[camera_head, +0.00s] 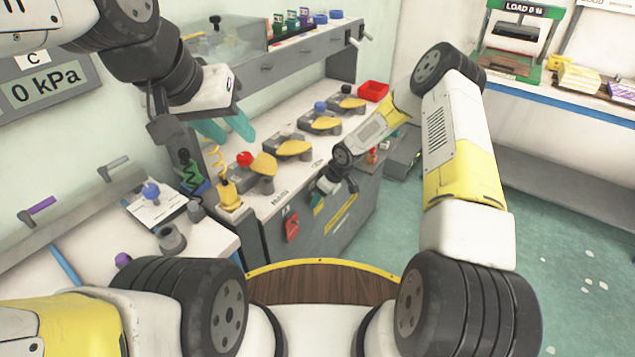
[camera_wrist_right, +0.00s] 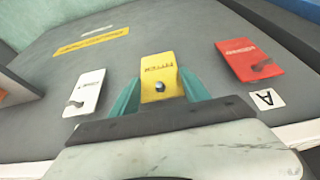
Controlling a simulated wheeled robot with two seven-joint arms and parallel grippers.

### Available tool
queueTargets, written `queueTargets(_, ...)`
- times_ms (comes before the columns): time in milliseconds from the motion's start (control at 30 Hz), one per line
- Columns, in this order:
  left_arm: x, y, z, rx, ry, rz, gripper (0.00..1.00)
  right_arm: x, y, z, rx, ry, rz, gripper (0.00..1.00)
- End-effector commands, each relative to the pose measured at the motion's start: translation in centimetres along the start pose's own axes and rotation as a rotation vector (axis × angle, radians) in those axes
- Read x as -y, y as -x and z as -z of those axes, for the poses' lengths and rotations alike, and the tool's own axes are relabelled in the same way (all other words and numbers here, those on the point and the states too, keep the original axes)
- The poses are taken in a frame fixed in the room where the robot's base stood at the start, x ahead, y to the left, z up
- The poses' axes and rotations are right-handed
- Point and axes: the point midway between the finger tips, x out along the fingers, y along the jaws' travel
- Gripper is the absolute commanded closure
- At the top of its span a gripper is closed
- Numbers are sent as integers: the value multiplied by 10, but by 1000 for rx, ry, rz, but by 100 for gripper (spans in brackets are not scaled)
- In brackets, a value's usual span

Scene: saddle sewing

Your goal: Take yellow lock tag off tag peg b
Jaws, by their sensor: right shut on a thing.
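The yellow lock tag (camera_wrist_right: 158,68) is between the teal fingers of my right gripper (camera_wrist_right: 160,88) in the right wrist view. The gripper is shut on it. A small round dark spot shows low on the tag; I cannot tell whether it is peg b's tip or a hole. In the head view my right gripper (camera_head: 322,199) is at the grey cabinet front, with the tag mostly hidden there. My left gripper (camera_head: 226,130) has its teal fingers apart and empty, above the left end of the bench.
A red tag (camera_wrist_right: 250,60) hangs beside an A label (camera_wrist_right: 266,98); a white tag (camera_wrist_right: 87,92) is on the other side. The red tag also shows in the head view (camera_head: 292,226). Bench stations with yellow levers (camera_head: 293,148) stand above the cabinet front (camera_head: 339,222).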

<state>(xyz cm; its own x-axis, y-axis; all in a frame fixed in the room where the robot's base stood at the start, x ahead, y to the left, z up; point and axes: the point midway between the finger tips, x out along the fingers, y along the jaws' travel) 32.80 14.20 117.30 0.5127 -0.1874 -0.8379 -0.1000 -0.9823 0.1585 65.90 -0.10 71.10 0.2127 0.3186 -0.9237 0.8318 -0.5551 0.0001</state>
Motion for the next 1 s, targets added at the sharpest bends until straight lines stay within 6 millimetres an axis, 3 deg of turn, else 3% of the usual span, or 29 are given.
queueTargets(1000,0,0,0,0,0,0,64,0,14,-20,0,0,-1,75)
